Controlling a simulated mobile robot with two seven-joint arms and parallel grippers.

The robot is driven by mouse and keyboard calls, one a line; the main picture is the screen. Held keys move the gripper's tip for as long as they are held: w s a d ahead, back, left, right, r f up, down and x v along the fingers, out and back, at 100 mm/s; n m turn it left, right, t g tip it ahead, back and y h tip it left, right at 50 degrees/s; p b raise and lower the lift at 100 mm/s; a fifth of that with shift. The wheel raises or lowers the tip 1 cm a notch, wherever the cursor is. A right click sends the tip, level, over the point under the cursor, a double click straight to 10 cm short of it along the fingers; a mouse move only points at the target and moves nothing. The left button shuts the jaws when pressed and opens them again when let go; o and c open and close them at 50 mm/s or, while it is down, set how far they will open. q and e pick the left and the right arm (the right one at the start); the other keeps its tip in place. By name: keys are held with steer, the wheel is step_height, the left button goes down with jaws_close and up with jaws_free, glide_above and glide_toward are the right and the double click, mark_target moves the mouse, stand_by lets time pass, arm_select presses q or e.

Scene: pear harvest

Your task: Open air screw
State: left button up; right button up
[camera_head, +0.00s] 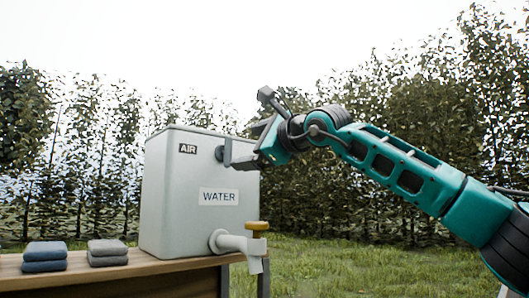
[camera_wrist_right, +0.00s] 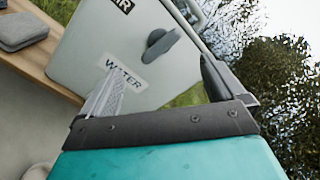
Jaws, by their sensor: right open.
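A pale grey water tank (camera_head: 165,200) stands on a wooden bench, with an "AIR" label and a "WATER" label on its front. The air screw (camera_head: 223,152), a grey knob with a flat handle, is on the upper front, right of the "AIR" label. In the right wrist view the air screw (camera_wrist_right: 160,43) shows in line with the gap between the fingers. My right gripper (camera_head: 249,144) is open and close to the air screw; in the wrist view the gap (camera_wrist_right: 160,70) between its fingers is empty. Contact cannot be made out. My left gripper is not in view.
Two stacks of folded cloths, blue (camera_head: 45,256) and grey (camera_head: 108,252), lie on the bench (camera_head: 120,274) left of the tank. Grass and trees are behind.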

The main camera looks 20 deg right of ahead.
steer(key=shift+v, duration=2.05)
